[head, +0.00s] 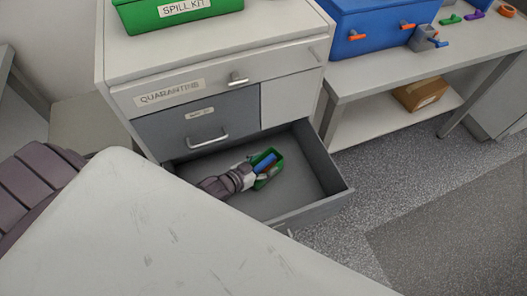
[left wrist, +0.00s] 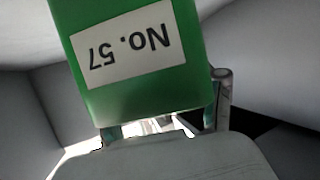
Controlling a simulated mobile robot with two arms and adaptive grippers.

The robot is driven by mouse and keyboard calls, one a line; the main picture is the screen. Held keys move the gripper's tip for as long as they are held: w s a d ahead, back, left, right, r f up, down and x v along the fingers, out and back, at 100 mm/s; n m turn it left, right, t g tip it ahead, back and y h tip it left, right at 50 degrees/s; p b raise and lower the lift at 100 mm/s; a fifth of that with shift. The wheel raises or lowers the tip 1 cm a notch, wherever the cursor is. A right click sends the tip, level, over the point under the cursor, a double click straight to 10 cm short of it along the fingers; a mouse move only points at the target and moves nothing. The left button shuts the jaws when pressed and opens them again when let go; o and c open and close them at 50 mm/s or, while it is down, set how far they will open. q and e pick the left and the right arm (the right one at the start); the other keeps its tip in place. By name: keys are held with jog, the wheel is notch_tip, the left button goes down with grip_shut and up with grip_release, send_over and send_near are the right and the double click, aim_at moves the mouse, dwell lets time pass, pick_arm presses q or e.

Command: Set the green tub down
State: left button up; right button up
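The green tub (head: 268,178) is inside the open bottom drawer, with a blue cell and an orange-brown one showing in it. My left gripper (head: 251,174) reaches into the drawer from the left and is at the tub's near left side. In the left wrist view the tub (left wrist: 140,88) fills the upper middle, its "No. 57" label upside down, with a finger at each side of its lower end. The gripper looks shut on it. I cannot tell whether the tub's base touches the drawer floor. My right gripper is not in view.
The open drawer (head: 325,198) has bare floor right of the tub. Above it are the closed grey drawer (head: 205,128) and the "QUARANTINE" drawer (head: 220,88). A green spill kit (head: 180,14) stands on top. A blue case (head: 375,27) sits on the bench at right.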

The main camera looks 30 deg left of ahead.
pick_arm(q)
jog(key=o, duration=0.3)
jog(key=shift+r, duration=0.1)
jog(key=shift+s+r+p, duration=0.1)
jog(key=shift+r+p, duration=0.1)
jog(key=shift+p, duration=0.15)
jog(key=p+v, duration=0.4)
jog(key=v, duration=0.2)
jog(key=shift+s+a+r, duration=0.1)
jog(key=shift+s+r, duration=0.05)
jog(key=shift+r, duration=0.05)
jog(key=shift+s+a+p, duration=0.1)
jog(key=shift+s+p, duration=0.2)
jog(key=shift+s, duration=0.1)
jog(key=shift+r, duration=0.1)
